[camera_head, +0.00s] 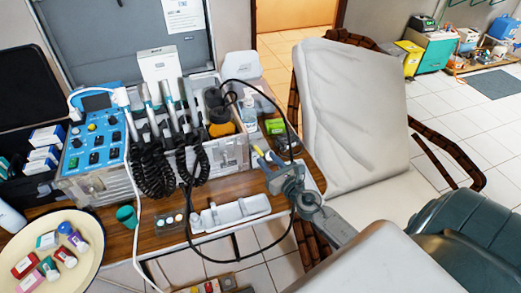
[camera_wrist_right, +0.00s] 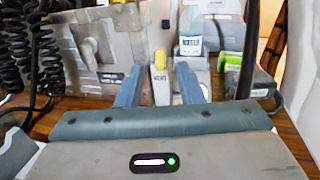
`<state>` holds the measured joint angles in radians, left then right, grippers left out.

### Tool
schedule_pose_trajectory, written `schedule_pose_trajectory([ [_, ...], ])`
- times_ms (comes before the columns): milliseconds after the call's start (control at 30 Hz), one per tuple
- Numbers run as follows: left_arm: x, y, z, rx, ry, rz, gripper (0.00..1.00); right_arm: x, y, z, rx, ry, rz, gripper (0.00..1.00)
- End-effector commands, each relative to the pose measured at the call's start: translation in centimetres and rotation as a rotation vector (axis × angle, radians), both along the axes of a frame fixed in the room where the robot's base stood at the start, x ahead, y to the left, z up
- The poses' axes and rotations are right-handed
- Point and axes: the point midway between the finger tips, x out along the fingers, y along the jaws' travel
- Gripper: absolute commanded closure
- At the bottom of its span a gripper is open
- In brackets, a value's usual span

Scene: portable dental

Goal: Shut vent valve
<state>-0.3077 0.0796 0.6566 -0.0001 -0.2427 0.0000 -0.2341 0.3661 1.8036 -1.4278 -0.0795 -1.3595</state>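The vent valve shows in the right wrist view as an upright yellow handle (camera_wrist_right: 160,62) above a pale body with a small dark label. In the head view its yellow part (camera_head: 257,150) is small, at the right end of the dental unit. My right gripper (camera_head: 269,162) reaches in from the lower right. In the right wrist view its blue-grey fingers (camera_wrist_right: 158,88) stand apart on either side of the valve body, with gaps visible. The valve's lower part is hidden behind the gripper body. My left gripper is not in view.
A labelled bottle (camera_wrist_right: 191,35) and a green box (camera_wrist_right: 230,62) stand just behind the valve. A white tray (camera_head: 230,213) lies on the wooden table nearby. The dental chair (camera_head: 350,105) is to the right.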

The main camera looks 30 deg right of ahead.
Motion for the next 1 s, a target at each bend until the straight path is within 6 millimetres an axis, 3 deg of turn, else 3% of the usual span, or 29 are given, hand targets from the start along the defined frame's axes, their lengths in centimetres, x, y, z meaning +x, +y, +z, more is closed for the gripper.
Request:
schedule_pose_trajectory([
  [100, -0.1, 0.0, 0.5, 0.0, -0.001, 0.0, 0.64, 2.2, 0.0, 0.2, 0.002, -0.001, -0.002, 0.66],
  [300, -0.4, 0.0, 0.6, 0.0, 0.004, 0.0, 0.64, 4.4, 0.0, 0.0, 0.002, 0.0, -0.001, 0.66],
  [700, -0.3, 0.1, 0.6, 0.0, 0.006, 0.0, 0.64, 5.0, 0.0, -0.1, 0.002, 0.001, 0.0, 0.66],
  [867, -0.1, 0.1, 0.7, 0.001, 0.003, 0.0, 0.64, 5.0, 0.0, -0.1, 0.002, 0.001, 0.0, 0.98],
  [1000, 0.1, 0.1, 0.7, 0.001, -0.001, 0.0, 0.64, 5.0, 0.0, -0.1, 0.002, 0.001, -0.001, 1.0],
])
